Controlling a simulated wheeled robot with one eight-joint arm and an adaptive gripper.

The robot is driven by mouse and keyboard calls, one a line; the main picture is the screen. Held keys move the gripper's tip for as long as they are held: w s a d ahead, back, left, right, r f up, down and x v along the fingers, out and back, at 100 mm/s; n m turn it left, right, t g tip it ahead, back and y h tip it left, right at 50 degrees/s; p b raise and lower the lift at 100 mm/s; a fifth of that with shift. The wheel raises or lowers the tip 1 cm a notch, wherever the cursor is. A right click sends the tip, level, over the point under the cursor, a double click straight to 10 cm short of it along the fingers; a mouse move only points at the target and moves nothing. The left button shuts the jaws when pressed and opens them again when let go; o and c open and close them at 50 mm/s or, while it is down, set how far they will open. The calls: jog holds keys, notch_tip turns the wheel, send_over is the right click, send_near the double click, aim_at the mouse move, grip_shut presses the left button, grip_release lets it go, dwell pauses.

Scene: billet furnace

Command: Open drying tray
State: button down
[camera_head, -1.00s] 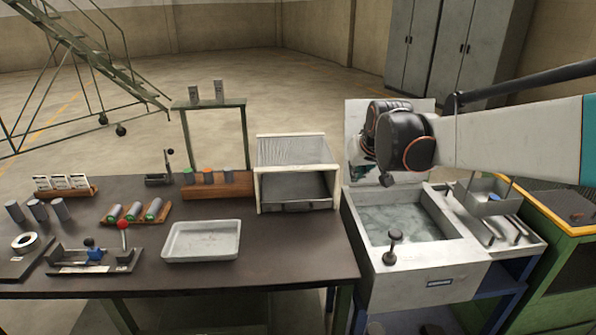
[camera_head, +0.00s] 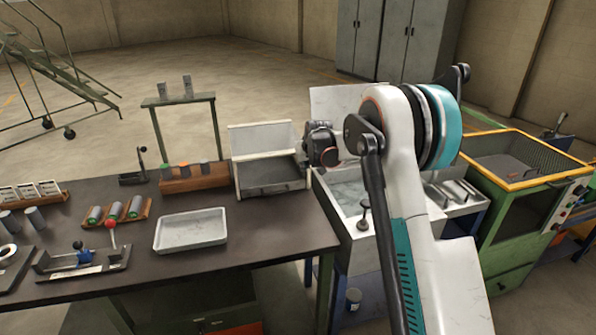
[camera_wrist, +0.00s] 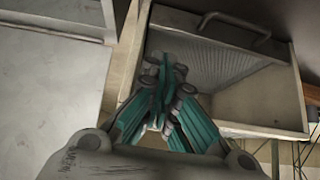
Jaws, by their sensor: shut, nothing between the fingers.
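The drying tray is a pale box with a dark, flat lower part (camera_head: 271,188) and an upright pale panel (camera_head: 262,139), at the back right of the bench. In the wrist view I take it to be the pale-rimmed box (camera_wrist: 262,108) with a ribbed grey inner surface and a bar handle (camera_wrist: 235,28) along its upper edge. My gripper (camera_wrist: 168,62) is shut and empty. Its fingers overlap the left part of the box in that view; I cannot tell whether they touch it. In the head view my dark wrist is just right of the box, and the fingertips are not clear.
A shallow white tray (camera_head: 191,231) lies on the dark bench to the left, near a wooden rack (camera_head: 190,180). A grey basin (camera_head: 350,195) stands close to the box on the right. A green machine with a yellow rim (camera_head: 520,220) is farther right.

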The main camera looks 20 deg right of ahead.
jog(key=b+x, duration=0.2)
jog(key=x, duration=0.7)
jog(key=shift+w+f+b, duration=0.2)
jog(key=shift+f+b, duration=0.15)
jog(key=shift+b, duration=0.05)
jog(key=s, duration=2)
jog(key=shift+r, duration=0.1)
